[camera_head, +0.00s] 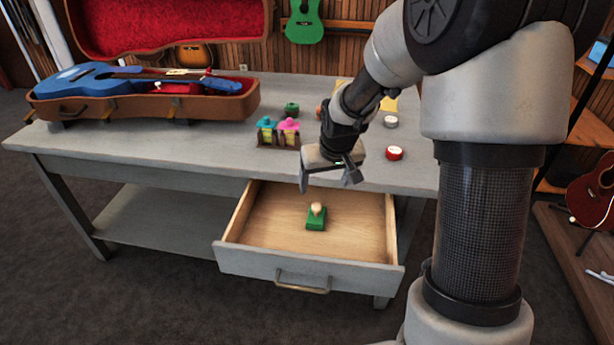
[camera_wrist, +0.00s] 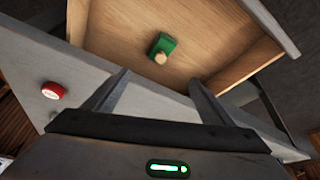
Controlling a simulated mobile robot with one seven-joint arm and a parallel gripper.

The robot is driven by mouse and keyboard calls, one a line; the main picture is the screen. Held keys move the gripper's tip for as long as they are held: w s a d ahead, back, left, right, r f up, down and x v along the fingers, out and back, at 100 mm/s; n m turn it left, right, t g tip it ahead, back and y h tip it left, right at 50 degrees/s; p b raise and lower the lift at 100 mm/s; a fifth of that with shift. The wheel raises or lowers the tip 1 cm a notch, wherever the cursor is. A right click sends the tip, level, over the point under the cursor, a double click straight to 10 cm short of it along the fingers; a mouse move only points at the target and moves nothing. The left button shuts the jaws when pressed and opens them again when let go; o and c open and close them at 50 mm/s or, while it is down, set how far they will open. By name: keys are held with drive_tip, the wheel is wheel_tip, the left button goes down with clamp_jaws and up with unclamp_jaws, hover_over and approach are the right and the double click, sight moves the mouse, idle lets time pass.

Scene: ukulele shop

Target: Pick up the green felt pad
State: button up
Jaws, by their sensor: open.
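The green felt pad (camera_head: 316,223) lies inside the open drawer (camera_head: 306,279), near the middle of its wooden floor. It is a small green block with a light round knob on top. My gripper (camera_head: 332,180) is open and empty, above the drawer's back part by the table's front edge. In the wrist view the green felt pad (camera_wrist: 165,46) is beyond the tips of my gripper (camera_wrist: 157,80), apart from them.
The grey table (camera_head: 200,135) holds an open case (camera_head: 150,105) with a blue ukulele (camera_head: 85,82), a small rack (camera_head: 278,138) with pink and teal items, a dark green item (camera_head: 292,109), a red tin (camera_head: 394,153) and a grey tin (camera_head: 390,122). Drawer walls surround the pad.

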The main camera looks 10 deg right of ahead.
sight(319, 209)
drive_tip(key=b+x, duration=0.3)
drive_tip(key=x, duration=1.1)
drive_tip(key=shift+s+d+f, duration=0.1)
drive_tip(key=x, duration=0.1)
drive_tip(key=b+x, duration=0.1)
drive_tip(key=x, duration=0.1)
drive_tip(key=b+x, duration=0.1)
drive_tip(key=shift+s+f, duration=0.2)
drive_tip(key=shift+f, duration=0.25)
drive_tip(key=shift+w+f, duration=0.2)
drive_tip(key=shift+f, duration=0.1)
drive_tip(key=c, duration=1.3)
